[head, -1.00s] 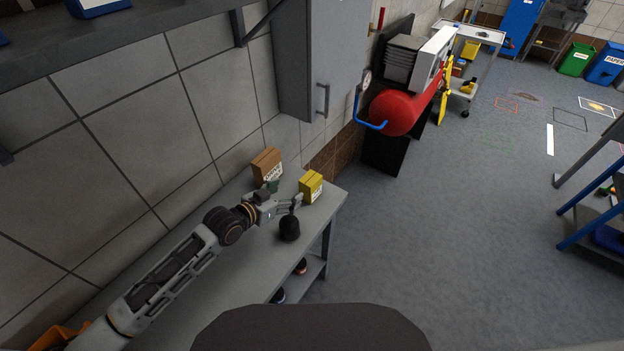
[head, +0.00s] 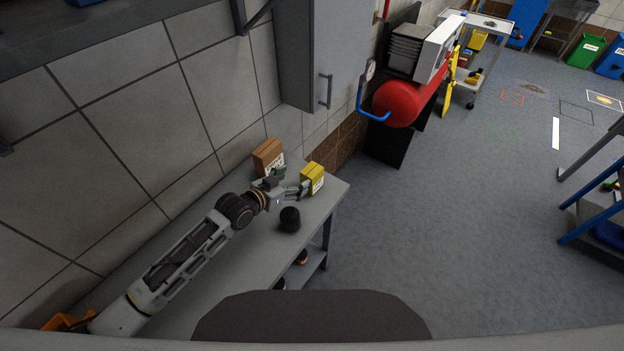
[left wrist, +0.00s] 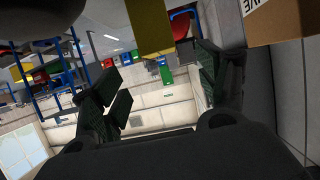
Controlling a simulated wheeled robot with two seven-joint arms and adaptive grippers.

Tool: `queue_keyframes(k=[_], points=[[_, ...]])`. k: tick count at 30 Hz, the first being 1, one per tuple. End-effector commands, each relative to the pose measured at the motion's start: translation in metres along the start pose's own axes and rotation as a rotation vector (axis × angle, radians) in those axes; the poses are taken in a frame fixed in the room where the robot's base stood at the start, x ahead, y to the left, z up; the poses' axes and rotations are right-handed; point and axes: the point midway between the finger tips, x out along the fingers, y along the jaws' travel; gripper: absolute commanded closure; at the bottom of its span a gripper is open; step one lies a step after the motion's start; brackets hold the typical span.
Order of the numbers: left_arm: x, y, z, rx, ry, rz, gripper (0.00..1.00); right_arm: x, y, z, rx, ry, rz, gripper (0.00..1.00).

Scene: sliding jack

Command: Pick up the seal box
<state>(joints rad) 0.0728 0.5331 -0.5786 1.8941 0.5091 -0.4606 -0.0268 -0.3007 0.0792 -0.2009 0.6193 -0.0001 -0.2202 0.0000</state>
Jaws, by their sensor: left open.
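A yellow box (head: 313,178) with a white label stands near the far right end of the grey bench (head: 222,264). The label is too small to read in the head view, so I take this as the seal box. My left gripper (head: 301,188) is open at the box's left side. Contact cannot be told. In the left wrist view the yellow box (left wrist: 151,26) shows at the top, between the directions of the two spread fingers (left wrist: 160,78), with nothing gripped. My right gripper is not in view.
A brown box (head: 267,157), labelled with letters ending "VE" in the wrist view, stands behind the gripper near the wall. A small green item (head: 278,172) is beside it. A black round object (head: 290,219) stands near the bench's front edge. A grey cabinet (head: 322,60) hangs above.

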Motion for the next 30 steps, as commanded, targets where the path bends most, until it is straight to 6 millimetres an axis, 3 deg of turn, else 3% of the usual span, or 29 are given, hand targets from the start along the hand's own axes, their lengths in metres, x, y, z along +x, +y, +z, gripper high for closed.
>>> queue_keyframes(k=[9, 21, 30], points=[[0.034, 0.0, 0.001, 0.0, 0.001, 0.0, 0.26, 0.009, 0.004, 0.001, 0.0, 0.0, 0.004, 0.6], [0.055, 0.0, 0.002, 0.0, 0.001, 0.0, 0.26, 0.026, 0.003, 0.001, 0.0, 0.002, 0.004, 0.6], [0.059, 0.0, 0.0, 0.001, 0.0, 0.0, 0.26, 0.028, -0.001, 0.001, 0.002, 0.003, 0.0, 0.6]])
